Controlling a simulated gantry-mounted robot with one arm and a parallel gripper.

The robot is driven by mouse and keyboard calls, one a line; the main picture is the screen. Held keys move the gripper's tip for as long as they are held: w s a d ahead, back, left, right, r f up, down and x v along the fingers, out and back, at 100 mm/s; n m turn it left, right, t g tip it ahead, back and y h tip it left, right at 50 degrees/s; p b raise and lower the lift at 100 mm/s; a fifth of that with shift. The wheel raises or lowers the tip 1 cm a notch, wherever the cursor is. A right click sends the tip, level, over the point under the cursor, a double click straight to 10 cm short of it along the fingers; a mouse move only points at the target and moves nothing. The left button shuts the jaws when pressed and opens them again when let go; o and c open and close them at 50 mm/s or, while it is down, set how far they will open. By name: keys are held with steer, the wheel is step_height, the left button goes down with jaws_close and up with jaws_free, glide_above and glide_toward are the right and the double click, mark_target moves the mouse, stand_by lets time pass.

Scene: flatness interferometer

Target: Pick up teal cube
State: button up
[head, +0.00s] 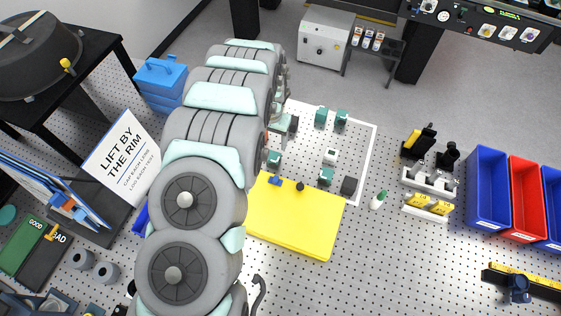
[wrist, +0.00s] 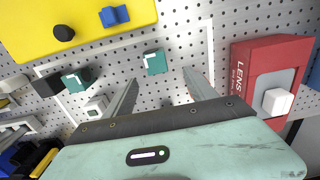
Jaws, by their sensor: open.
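Several teal cubes stand on the perforated bench. In the head view, one teal cube (head: 274,157) stands beside my arm, just above the yellow mat (head: 300,222); it also shows in the wrist view (wrist: 155,62) with a white corner mark on top. Another teal cube (head: 326,176) is to its right, also in the wrist view (wrist: 77,80). Two more teal cubes (head: 321,117) (head: 341,118) stand farther back. My gripper (wrist: 161,77) is open and empty, with the first cube just beyond the gap between its fingertips. My arm partly covers the area in the head view.
A black cube (head: 349,186) and a white cube (head: 330,156) stand near the second teal cube. A red lens box (wrist: 265,70) stands right of my gripper in the wrist view. A blue piece (head: 275,180) and a black knob (head: 300,186) sit on the mat. Blue and red bins (head: 487,190) are far right.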

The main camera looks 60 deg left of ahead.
mark_target(274, 156)
steer(key=shift+f+p, duration=0.6)
steer(key=shift+f, duration=2.2)
steer(key=shift+d+f+p, duration=0.3)
steer(key=shift+f+p, duration=0.05)
steer(key=shift+f, duration=0.65)
steer(key=shift+d+f+p, duration=0.25)
steer(key=shift+f+p, duration=0.1)
steer(key=shift+f, duration=1.2)
steer(key=shift+a, duration=0.1)
steer(key=shift+c, duration=0.5)
jaws_close()
